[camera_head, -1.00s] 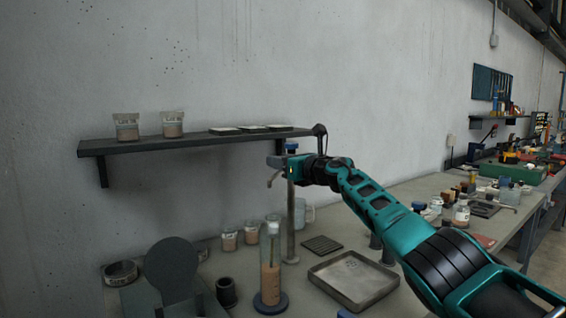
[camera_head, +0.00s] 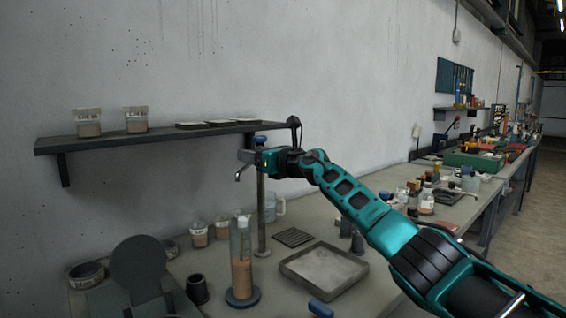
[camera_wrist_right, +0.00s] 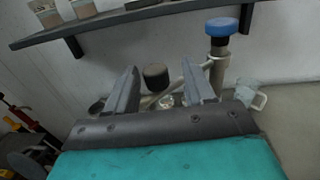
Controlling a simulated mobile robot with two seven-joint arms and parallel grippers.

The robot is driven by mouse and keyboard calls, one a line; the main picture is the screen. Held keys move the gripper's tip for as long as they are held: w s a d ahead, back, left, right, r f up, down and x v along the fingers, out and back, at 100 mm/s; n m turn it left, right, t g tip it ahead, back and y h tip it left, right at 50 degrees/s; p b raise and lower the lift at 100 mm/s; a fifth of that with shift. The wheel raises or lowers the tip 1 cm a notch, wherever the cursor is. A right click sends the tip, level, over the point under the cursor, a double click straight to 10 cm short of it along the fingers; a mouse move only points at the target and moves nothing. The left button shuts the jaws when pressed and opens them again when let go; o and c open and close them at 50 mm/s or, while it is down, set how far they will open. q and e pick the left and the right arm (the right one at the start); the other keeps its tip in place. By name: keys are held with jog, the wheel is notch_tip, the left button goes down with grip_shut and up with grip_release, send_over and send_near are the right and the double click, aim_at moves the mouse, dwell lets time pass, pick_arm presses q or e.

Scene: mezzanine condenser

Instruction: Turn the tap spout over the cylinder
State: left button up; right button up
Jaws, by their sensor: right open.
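The tap is a tall grey column (camera_head: 261,215) with a blue cap on top; its thin spout (camera_head: 239,173) bends down at the left end. The glass cylinder (camera_head: 241,262) stands upright on a blue base, part-filled with brown material, in front of and below the spout. My right gripper (camera_head: 248,157) is at the tap's top. In the right wrist view the gripper (camera_wrist_right: 158,67) is open, with a dark knob (camera_wrist_right: 155,77) and part of the spout showing between its fingers; contact cannot be told. The blue cap (camera_wrist_right: 221,26) is right of the fingers. My left gripper is not in view.
A wall shelf (camera_head: 100,143) with jars and flat dishes runs close behind the tap. On the bench are a shallow tray (camera_head: 350,279), a dark grid mat (camera_head: 293,237), a clear jug (camera_head: 275,207), small jars (camera_head: 198,234) and a dark round disc (camera_head: 137,266) at left.

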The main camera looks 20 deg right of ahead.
jog(key=p+v, duration=0.1)
jog(key=v, duration=1)
jog(key=shift+f, duration=0.15)
jog(key=shift+s+a, duration=0.15)
